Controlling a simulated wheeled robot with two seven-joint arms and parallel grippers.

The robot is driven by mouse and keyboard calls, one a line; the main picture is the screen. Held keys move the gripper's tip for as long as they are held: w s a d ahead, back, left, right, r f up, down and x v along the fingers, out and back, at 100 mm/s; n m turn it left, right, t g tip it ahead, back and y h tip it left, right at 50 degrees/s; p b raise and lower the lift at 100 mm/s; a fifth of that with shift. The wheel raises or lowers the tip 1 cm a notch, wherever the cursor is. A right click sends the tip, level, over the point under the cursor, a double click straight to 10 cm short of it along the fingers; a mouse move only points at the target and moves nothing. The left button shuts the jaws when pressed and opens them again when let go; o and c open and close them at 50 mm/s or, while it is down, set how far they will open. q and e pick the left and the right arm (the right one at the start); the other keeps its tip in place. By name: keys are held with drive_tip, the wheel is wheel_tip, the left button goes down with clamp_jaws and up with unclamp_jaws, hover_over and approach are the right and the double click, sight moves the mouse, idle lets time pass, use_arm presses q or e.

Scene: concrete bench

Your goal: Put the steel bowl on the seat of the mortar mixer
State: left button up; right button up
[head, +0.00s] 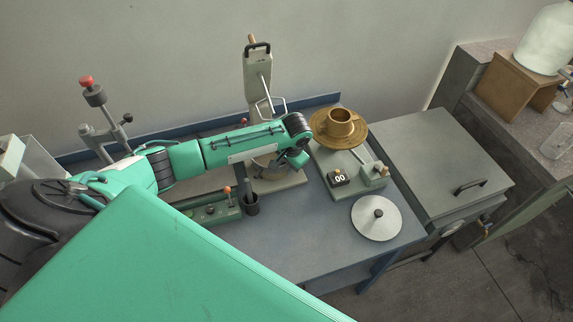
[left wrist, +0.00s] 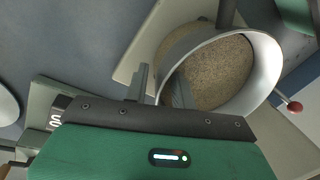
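In the left wrist view the bowl (left wrist: 272,68) holds tan sand-like grain. My left gripper (left wrist: 161,88) is at its rim, one finger outside the wall and the other inside. The fingers look apart, with small gaps beside the rim. In the head view the fingertips are hidden by the arm. The mortar mixer (head: 258,72) is the tall pale machine behind the arm; its seat cannot be made out clearly. My right gripper is not in view.
A flow table with a bronze disc (head: 359,134) and a counter box (head: 339,178) stands to the right. A round steel lid (head: 377,217) lies near the bench edge. A device with an orange-knobbed lever (head: 212,211) stands in front of the arm. The bench front (head: 300,235) is clear.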

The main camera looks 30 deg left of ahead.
use_arm(q)
drive_tip(key=shift+r, duration=0.25)
wheel_tip(320, 180, up, 7)
drive_tip(key=d+b, duration=0.1)
drive_tip(key=shift+s+d+b, duration=0.15)
drive_tip(key=shift+s+b, duration=0.05)
drive_tip(key=shift+b, duration=0.2)
idle(0.4)
